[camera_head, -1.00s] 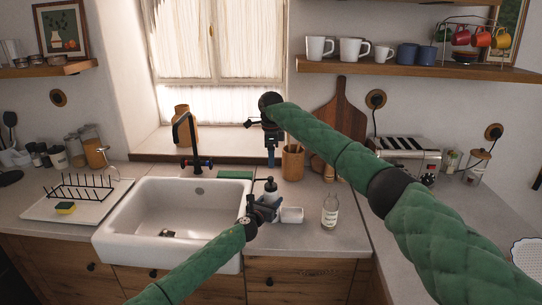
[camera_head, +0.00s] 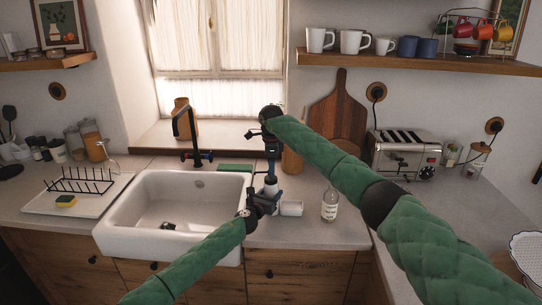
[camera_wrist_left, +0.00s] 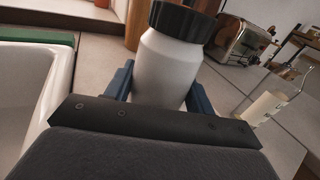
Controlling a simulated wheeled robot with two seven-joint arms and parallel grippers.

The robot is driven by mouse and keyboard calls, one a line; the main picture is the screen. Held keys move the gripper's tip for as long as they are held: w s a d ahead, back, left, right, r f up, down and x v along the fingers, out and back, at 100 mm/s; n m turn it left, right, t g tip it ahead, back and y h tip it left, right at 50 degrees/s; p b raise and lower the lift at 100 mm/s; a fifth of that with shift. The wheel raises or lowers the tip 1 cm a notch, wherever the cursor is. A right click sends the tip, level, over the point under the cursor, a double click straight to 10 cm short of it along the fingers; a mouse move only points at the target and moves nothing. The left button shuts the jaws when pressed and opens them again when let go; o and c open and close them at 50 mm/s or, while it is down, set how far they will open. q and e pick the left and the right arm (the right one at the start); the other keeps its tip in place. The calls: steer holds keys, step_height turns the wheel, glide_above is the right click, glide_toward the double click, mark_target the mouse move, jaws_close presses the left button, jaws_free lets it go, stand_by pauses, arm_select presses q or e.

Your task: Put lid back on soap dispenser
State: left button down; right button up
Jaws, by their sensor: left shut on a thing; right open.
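The soap dispenser (camera_head: 271,189) is a white bottle standing upright on the counter, right of the sink. In the left wrist view its white body (camera_wrist_left: 165,75) fills the middle, with a black ribbed collar at the top edge. My left gripper (camera_head: 266,201) is shut around the body, one blue finger on each side (camera_wrist_left: 160,88). My right gripper (camera_head: 271,176) points straight down just above the bottle's top and is open. Whether the right fingers touch the dark top, I cannot tell. The lid cannot be made out separately; the right gripper covers that spot.
A small white dish (camera_head: 292,208) stands close right of the dispenser, and a clear labelled bottle (camera_head: 330,205) farther right. The white sink (camera_head: 185,212) lies to the left. A wooden utensil holder (camera_head: 292,161) stands behind. The counter between the clear bottle and toaster (camera_head: 405,150) is free.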

steer(key=shift+f, duration=2.4)
steer(key=c, duration=1.2)
steer(key=shift+o, duration=0.2)
steer(key=m, duration=0.4)
steer(key=shift+m, duration=0.3)
steer(key=m, duration=1)
steer(key=shift+m, duration=0.3)
steer(key=m, duration=0.4)
steer(key=shift+a, duration=0.1)
steer(key=o, duration=1.1)
